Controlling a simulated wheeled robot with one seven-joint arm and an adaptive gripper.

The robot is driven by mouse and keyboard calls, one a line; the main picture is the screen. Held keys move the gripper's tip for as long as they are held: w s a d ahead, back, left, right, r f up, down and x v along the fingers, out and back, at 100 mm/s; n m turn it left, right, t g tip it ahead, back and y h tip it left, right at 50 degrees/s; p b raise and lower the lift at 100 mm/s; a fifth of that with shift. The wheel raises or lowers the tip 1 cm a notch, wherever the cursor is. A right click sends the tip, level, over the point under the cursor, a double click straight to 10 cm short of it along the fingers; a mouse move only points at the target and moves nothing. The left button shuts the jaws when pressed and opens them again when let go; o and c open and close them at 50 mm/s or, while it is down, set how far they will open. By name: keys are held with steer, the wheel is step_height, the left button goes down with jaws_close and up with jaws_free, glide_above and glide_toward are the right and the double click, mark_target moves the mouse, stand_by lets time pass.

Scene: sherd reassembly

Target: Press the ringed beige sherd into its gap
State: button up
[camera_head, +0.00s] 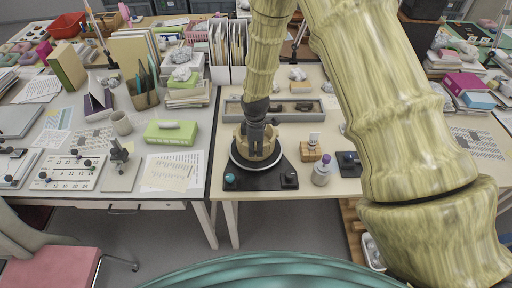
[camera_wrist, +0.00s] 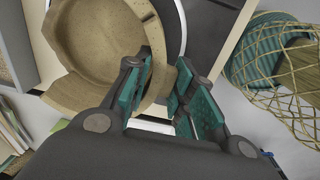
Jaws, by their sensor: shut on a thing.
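A beige round pot (camera_head: 241,143) stands on a turntable with a pale rim (camera_head: 240,164) on a black base. It also shows in the wrist view (camera_wrist: 95,40), open side toward the camera. My gripper (camera_head: 260,152) is at the pot's near right wall. In the wrist view my gripper (camera_wrist: 166,88) has its teal pads on either side of a beige wall piece, the sherd (camera_wrist: 161,65), and is shut on it. The sherd lies in line with the pot wall, touching or very close to it. The pads hide much of it, so I cannot tell whether it is fully seated.
A wooden block (camera_head: 311,151) and a bottle with a purple cap (camera_head: 321,172) stand right of the turntable. A grey tray (camera_head: 285,109) with several pieces lies behind. A green box (camera_head: 171,133) is on the left desk.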

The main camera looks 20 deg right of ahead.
mark_target(256, 148)
steer(key=o, duration=0.9)
step_height(256, 148, up, 12)
steer(key=shift+s+f, duration=0.1)
steer(key=shift+s, duration=0.05)
stand_by(0.6)
